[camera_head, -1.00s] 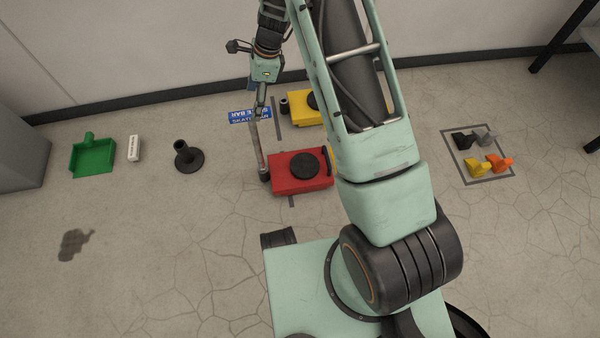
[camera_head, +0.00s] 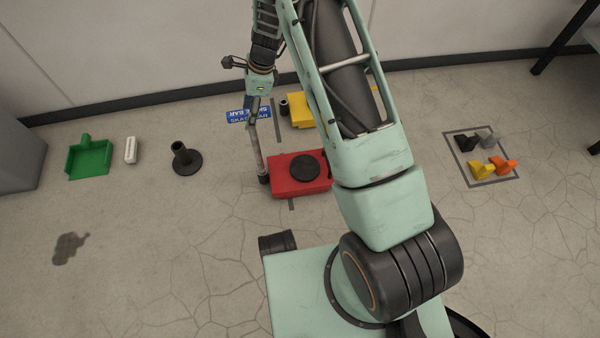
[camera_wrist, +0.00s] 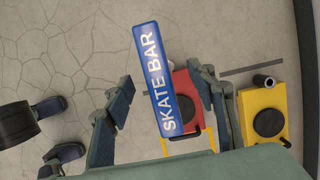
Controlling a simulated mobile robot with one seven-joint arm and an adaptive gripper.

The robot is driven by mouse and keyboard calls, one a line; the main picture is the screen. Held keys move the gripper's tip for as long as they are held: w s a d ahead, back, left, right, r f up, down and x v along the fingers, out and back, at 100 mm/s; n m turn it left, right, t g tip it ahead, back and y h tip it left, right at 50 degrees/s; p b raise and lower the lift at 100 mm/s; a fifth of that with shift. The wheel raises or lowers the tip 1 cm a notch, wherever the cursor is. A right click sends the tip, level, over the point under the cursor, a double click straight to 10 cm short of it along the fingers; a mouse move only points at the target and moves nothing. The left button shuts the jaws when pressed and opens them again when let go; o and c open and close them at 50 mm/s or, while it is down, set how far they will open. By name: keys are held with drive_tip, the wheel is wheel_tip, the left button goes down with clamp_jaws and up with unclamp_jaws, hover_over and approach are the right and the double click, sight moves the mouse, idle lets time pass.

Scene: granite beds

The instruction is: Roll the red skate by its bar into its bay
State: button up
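The red skate (camera_head: 286,178), a red block with a black disc on top, stands on the floor, partly behind my arm. Its bar (camera_head: 257,148) rises from its left end toward my gripper (camera_head: 253,112). A blue plate reading "SKATE BAR" (camera_head: 238,115) is at the bar's upper end. In the wrist view this plate (camera_wrist: 158,75) lies between my spread fingers (camera_wrist: 163,100) and hides the bar. My gripper looks open around the upper bar; contact cannot be told. The red skate (camera_wrist: 183,84) shows beyond the plate. I cannot make out the bay clearly.
A yellow skate (camera_head: 299,112) stands behind the red one, with dark floor strips (camera_head: 277,118) nearby. A black stand (camera_head: 185,160), white block (camera_head: 131,150) and green dustpan (camera_head: 88,160) lie left. Small blocks sit in a marked square (camera_head: 482,183) at right.

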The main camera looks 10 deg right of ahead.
clamp_jaws()
drive_tip(key=d, duration=1)
idle(1.0)
drive_tip(key=shift+d, duration=0.1)
drive_tip(key=d, duration=1)
idle(1.0)
drive_tip(key=shift+d+f, duration=0.1)
drive_tip(key=d, duration=0.9)
drive_tip(key=shift+d, duration=0.4)
idle(0.8)
drive_tip(key=shift+s+d, duration=0.1)
